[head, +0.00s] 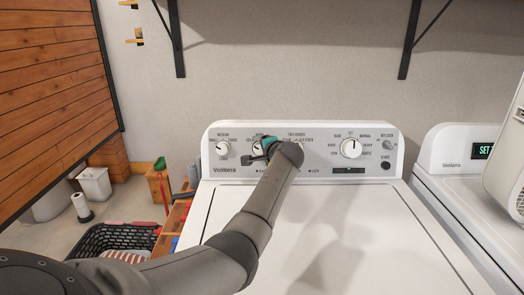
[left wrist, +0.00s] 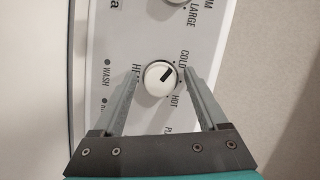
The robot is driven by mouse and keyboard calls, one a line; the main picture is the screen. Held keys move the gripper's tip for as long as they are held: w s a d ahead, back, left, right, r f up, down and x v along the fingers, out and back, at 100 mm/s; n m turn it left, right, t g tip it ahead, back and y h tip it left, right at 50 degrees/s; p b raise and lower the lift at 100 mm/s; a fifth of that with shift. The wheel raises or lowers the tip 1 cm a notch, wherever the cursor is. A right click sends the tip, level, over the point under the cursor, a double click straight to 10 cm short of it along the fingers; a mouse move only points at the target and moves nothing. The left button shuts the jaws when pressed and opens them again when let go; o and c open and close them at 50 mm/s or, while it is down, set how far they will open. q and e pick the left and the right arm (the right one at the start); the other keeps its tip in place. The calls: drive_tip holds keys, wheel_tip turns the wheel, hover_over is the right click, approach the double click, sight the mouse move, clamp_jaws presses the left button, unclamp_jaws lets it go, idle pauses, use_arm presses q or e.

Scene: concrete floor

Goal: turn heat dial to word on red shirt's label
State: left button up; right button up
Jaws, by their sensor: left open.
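The heat dial (left wrist: 159,78) is a round white knob with a dark mark on the white washer's panel (head: 225,135). In the left wrist view its mark points up and right, toward the COLD print. HOT is also readable; another word is partly covered by a finger. My left gripper (left wrist: 163,73) is open, with one finger on each side of the dial; I cannot tell if they touch it. In the head view my arm (head: 262,205) partly hides this dial (head: 257,149). No red shirt's label is readable. My right gripper is not in view.
Other knobs stand to the left (head: 222,148) and right (head: 351,148) on the panel. A black basket (head: 90,243) with red-and-white striped cloth (head: 122,257) is on the floor at left. A second white machine (head: 450,190) stands at right. A shelf bracket (head: 176,40) is above.

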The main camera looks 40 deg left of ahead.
use_arm(q)
drive_tip(key=shift+d, duration=0.1)
drive_tip(key=p+v, duration=0.3)
drive_tip(key=v, duration=1.2)
drive_tip(key=shift+s+f, duration=0.1)
drive_tip(key=shift+f, duration=0.05)
